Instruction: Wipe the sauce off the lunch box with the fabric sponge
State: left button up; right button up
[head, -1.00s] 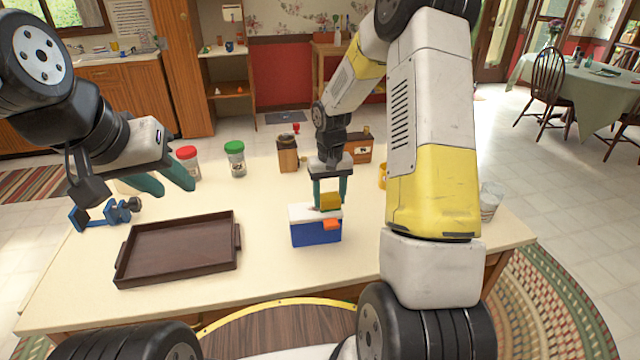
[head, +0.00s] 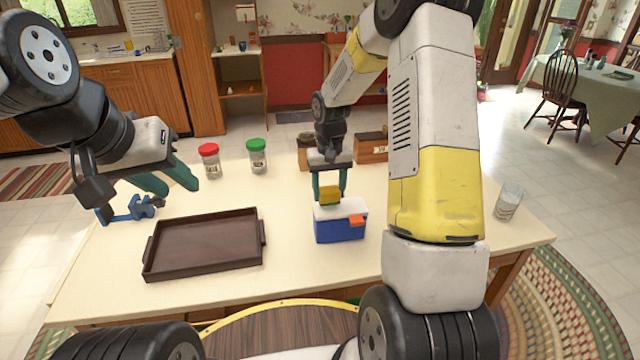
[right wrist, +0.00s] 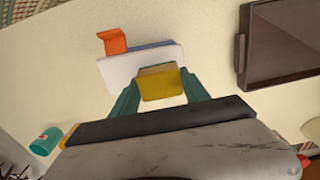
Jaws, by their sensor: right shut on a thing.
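The lunch box (head: 341,229), with a blue body, white lid and orange latch, stands upright on the table. It also shows in the right wrist view (right wrist: 118,72). My right gripper (head: 330,188) is shut on the yellow fabric sponge (head: 330,196), above the lid's back left part. The sponge (right wrist: 160,86) overlaps the lid's edge in the right wrist view; I cannot tell whether it touches. I can make out no sauce on the visible lid; the sponge hides part of it. My left gripper (head: 180,189) is open and empty, above the table's left side.
A brown tray (head: 153,262) lies left of the lunch box. A blue object (head: 132,209) is under my left gripper. Red-lidded (head: 209,160) and green-lidded (head: 257,156) jars and wooden boxes stand behind. A glass (head: 508,202) is at right. Table room is clear around the lunch box.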

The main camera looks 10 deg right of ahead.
jog(key=shift+r, duration=3)
jog(key=shift+s, duration=0.15)
